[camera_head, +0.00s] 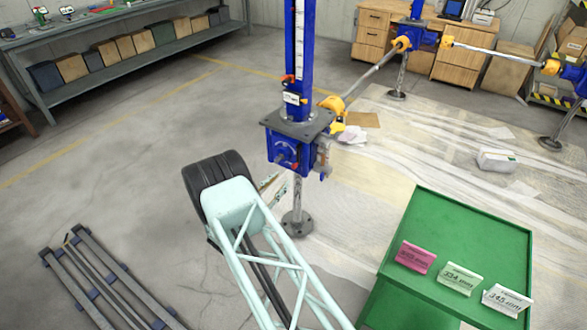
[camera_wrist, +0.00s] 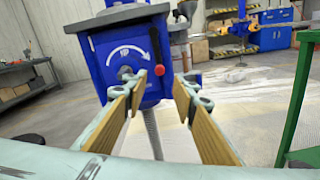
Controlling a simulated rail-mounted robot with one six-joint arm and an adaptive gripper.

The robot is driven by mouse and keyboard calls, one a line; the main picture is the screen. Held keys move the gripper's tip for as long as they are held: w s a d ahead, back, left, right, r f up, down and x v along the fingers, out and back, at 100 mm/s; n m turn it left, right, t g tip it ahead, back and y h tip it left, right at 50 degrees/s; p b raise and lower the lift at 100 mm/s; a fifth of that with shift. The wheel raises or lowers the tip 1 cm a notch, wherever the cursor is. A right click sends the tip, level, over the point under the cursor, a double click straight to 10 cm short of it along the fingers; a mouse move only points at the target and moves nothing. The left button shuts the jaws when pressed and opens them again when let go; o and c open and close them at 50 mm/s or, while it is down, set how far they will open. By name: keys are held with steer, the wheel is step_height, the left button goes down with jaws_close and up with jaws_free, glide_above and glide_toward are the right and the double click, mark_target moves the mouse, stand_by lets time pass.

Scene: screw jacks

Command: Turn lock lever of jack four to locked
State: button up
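A blue screw jack (camera_head: 283,150) stands on a shiny post with a round foot in the head view; no number shows it is jack four. In the wrist view its blue housing (camera_wrist: 108,62) bears a white curved arrow and a dark-stemmed lever with a red knob (camera_wrist: 158,70), pointing down. My gripper (camera_wrist: 161,86) is open and empty in front of the housing. Its two wood-coloured fingers lie left and right of the lever's lower end, apart from the knob. In the head view my gripper (camera_head: 271,184) is mostly hidden behind my arm.
Other blue jacks (camera_head: 415,36) link to this one by shafts. Dark rails (camera_head: 105,283) lie on the floor at lower left. A shelved bench (camera_head: 110,50) stands at back left. Floor left of the jack is clear.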

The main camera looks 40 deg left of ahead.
mark_target(293, 168)
steer(key=shift+w+a+b, duration=0.2)
steer(key=shift+w+b, duration=0.05)
steer(key=shift+w, duration=1.6)
steer(key=shift+w+a+b, duration=0.2)
steer(key=shift+w+a, duration=0.05)
steer(key=shift+w, duration=1.55)
steer(key=shift+w+a+b, duration=0.2)
steer(key=shift+w+b, duration=0.05)
steer(key=shift+w, duration=1.6)
jaws_close()
